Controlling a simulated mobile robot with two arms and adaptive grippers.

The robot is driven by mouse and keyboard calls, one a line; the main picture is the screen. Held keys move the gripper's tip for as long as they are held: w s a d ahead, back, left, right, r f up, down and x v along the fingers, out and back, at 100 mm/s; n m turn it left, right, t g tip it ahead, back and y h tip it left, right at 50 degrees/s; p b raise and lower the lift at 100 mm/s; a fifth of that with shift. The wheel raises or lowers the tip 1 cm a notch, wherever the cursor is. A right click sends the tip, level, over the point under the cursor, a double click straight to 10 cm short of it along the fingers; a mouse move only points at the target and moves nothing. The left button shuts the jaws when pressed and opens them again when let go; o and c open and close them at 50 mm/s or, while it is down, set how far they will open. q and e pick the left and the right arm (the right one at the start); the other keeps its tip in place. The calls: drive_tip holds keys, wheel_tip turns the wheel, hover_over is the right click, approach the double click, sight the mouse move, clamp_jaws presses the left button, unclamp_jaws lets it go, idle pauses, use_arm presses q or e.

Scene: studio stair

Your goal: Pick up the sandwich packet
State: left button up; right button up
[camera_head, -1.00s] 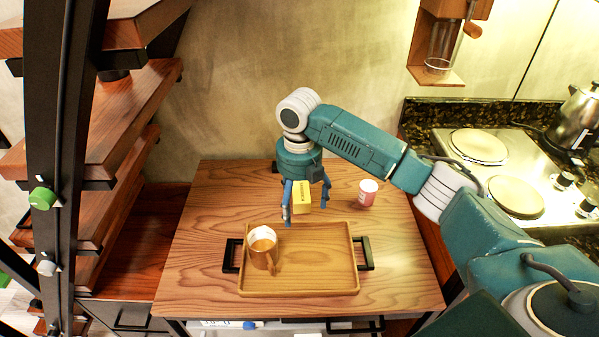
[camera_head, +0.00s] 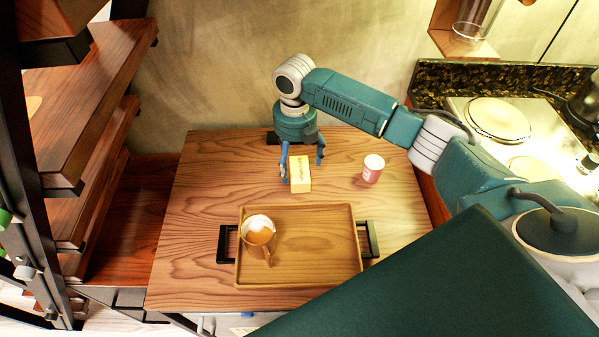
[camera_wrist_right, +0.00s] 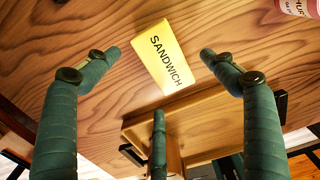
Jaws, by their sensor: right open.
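The sandwich packet (camera_head: 301,181) is a small yellow box with dark lettering. It lies on the wooden table behind the tray in the head view. In the right wrist view the packet (camera_wrist_right: 163,58) shows its "SANDWICH" label between the spread fingers. My right gripper (camera_head: 302,168) is open and empty, its fingers on either side of the packet in the head view. The right wrist view shows its fingertips (camera_wrist_right: 160,54) apart from the packet's sides. Its exact height over the packet is hard to tell. My left gripper is not in view.
A stove (camera_head: 480,140) is at right, wooden stair treads (camera_head: 85,95) at left. Bare table surrounds the packet.

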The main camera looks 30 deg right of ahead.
sight(295, 169)
drive_tip(key=f, duration=0.2)
drive_tip(key=f+p, duration=0.1)
drive_tip(key=shift+w+f, duration=0.2)
drive_tip(key=shift+f, duration=0.6)
drive_tip(key=c, duration=0.8)
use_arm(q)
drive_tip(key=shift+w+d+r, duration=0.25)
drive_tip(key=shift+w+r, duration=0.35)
use_arm(e)
drive_tip(key=c, duration=0.5)
